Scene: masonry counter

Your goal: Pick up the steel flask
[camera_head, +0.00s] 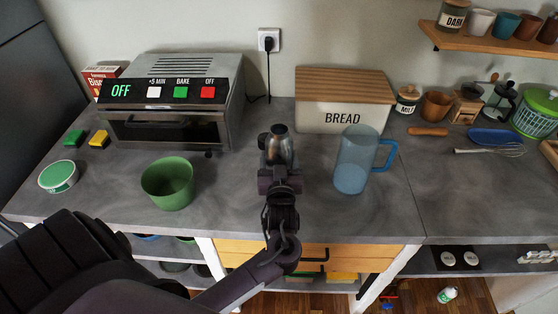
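The steel flask (279,144) is a shiny metal bottle with a narrow neck and dark open mouth. It is upright on the grey counter, between the toaster oven and the blue jug. My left gripper (279,158) is at the flask, reaching in from the front. A dark finger shows at the left side of the flask, and the gripper body hides its lower part. I cannot tell whether the fingers press on it or whether its base touches the counter. My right gripper is not in view.
A translucent blue jug (352,165) stands close to the right. A wooden-lidded bread box (342,115) is behind. A green pot (168,184) and toaster oven (172,105) are left. Bare counter lies between pot and flask.

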